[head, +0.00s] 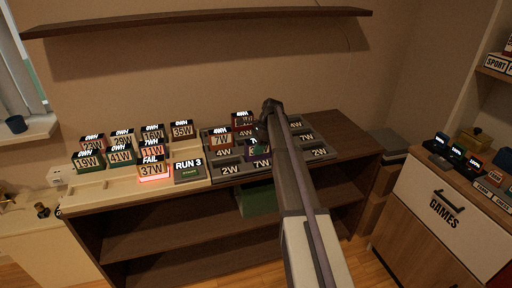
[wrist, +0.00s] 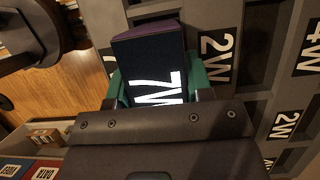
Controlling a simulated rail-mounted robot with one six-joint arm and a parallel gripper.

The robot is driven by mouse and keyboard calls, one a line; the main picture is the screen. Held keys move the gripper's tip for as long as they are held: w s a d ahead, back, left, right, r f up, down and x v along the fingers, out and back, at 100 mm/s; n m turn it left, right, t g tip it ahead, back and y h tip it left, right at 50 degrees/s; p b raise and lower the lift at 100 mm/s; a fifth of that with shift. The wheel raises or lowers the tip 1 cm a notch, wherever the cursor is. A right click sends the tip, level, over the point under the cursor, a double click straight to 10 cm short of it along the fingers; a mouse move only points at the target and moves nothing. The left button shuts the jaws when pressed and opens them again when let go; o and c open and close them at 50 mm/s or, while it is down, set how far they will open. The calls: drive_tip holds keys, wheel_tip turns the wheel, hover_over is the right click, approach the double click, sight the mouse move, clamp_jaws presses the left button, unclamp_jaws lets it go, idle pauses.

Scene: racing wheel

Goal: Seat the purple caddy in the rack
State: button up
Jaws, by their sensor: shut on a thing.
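The purple caddy (wrist: 150,62) is large in the wrist view, with a dark face, a purple edge and a white label that seems to read 7W. My gripper (wrist: 158,88) is shut on it, with green parts at both sides. In the head view my gripper (head: 258,138) is over the middle of the grey rack (head: 214,179), with a bit of purple and green below it. The rack has slots marked 2W, 4W and 7W. The caddy's lower end is hidden, so I cannot tell whether it touches the rack.
Several labelled caddies stand in the pale tray (head: 95,198) on the left, one lit red and marked FAIL (head: 152,170). A RUN 3 box (head: 188,170) stands between tray and rack. A wall shelf (head: 200,22) hangs above. A GAMES cabinet (head: 440,205) is at right.

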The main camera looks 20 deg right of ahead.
drive_tip(key=shift+r, duration=0.1)
drive_tip(key=o, duration=1.3)
drive_tip(key=shift+c, duration=0.2)
drive_tip(key=p+v, duration=1)
drive_tip(key=v, duration=0.1)
wheel_tip(320, 180, up, 7)
drive_tip(key=p, duration=0.7)
